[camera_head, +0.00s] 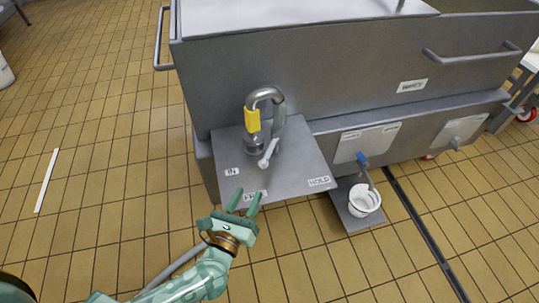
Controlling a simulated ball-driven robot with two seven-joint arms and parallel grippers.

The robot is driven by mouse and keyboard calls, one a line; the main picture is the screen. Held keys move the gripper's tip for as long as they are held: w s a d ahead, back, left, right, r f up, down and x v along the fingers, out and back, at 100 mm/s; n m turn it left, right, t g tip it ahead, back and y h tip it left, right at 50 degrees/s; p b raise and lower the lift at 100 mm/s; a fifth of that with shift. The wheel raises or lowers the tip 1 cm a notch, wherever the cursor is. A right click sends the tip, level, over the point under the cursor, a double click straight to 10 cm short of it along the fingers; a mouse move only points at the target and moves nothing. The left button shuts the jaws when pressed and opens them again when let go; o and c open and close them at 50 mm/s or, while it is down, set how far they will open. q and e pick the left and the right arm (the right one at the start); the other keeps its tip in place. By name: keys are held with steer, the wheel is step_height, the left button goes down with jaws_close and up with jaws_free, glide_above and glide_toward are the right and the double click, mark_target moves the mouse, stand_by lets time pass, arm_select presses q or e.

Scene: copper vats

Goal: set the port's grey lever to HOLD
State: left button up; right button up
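The port is a grey plate (290,160) at the foot of the vat, with a bent steel pipe (266,95) that has a yellow band. The grey lever (268,153) sits at the pipe's base. Its pale end points toward the front edge, roughly at the middle label (256,194), not at HOLD. The HOLD label (319,181) is at the plate's front right and the IN label (232,171) at its left. My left gripper (246,201) is open and empty at the plate's front edge, apart from the lever. Its fingers partly hide the middle label. My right gripper is out of view.
The grey vat (340,65) stands behind the plate, with a handle (470,55) on its front. A blue-handled tap (362,159) and a white bucket (364,198) are to the right. A dark floor channel (425,237) runs past them.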

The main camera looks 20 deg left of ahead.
mark_target(268, 152)
arm_select(q)
steer(key=w+b, duration=0.2)
steer(key=w, duration=1.2)
steer(key=shift+w+d+f+b, duration=0.1)
steer(key=shift+w+f+b, duration=0.05)
steer(key=shift+b, duration=0.15)
steer(key=shift+w, duration=0.4)
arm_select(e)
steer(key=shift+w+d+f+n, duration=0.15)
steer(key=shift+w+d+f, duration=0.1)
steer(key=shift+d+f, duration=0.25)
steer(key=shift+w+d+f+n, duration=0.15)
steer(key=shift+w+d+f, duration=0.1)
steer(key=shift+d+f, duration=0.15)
arm_select(q)
jaws_close()
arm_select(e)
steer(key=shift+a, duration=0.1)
